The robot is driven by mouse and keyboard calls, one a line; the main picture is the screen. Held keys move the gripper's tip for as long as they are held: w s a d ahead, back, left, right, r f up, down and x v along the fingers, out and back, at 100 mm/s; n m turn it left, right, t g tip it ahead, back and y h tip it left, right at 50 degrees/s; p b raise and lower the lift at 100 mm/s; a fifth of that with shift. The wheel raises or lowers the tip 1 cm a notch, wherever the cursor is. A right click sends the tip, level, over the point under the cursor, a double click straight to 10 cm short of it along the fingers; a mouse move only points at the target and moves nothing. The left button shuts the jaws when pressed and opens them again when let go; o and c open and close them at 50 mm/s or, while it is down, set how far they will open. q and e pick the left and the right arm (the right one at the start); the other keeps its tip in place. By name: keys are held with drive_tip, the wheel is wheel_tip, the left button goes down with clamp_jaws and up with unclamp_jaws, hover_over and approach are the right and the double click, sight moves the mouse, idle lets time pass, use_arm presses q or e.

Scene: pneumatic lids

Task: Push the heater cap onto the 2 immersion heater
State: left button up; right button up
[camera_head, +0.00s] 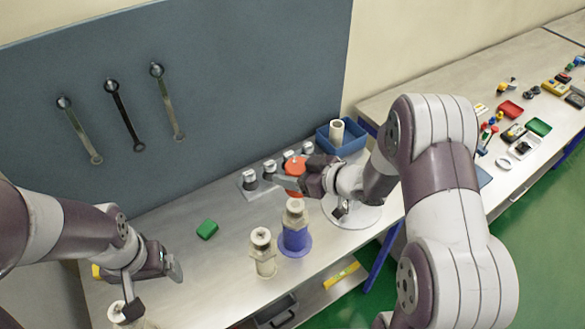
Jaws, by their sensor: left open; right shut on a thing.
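Cream cylindrical pieces that look like the immersion heaters stand upright on the bench: one (263,253) front centre and one in a blue flanged base (295,240) beside it. A third cream piece (118,314) is cut off at the bottom left, partly behind my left arm. My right gripper (284,183) is shut above and behind the blue-based piece, at a red-orange round part (295,163) that looks like the heater cap. The fingers partly hide this part. My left gripper (172,272) is open and empty, left of the front-centre piece.
Several grey metal pieces (250,180) stand in a row behind my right gripper. A blue bin (355,138) holds a white cylinder (337,132). A green block (207,229) lies on the bench. Three wrenches (125,115) hang on the back panel. The bench left of centre is mostly clear.

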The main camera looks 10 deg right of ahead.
drive_tip(key=shift+w+a+f+b, duration=0.3)
drive_tip(key=shift+f+b, duration=0.05)
drive_tip(key=shift+f, duration=0.15)
drive_tip(key=shift+w+a+f+b, duration=0.25)
drive_tip(key=shift+f+b, duration=0.1)
drive_tip(key=shift+f, duration=0.15)
drive_tip(key=f, duration=0.1)
drive_tip(key=f+b, duration=0.1)
drive_tip(key=d+b, duration=0.1)
drive_tip(key=shift+s+f, duration=0.4)
drive_tip(key=shift+f+b, duration=0.4)
drive_tip(key=shift+b, duration=0.1)
drive_tip(key=shift+f, duration=0.2)
drive_tip(key=shift+w+a, duration=0.25)
drive_tip(key=shift+a, duration=0.05)
drive_tip(key=shift+s+d, duration=0.2)
use_arm(q)
drive_tip(key=f, duration=0.4)
drive_tip(key=shift+w+a+f, duration=0.15)
drive_tip(key=shift+w+f, duration=0.05)
use_arm(e)
drive_tip(key=shift+w+a, duration=0.1)
use_arm(q)
drive_tip(key=shift+w+a, duration=0.15)
use_arm(e)
drive_tip(key=shift+w, duration=0.1)
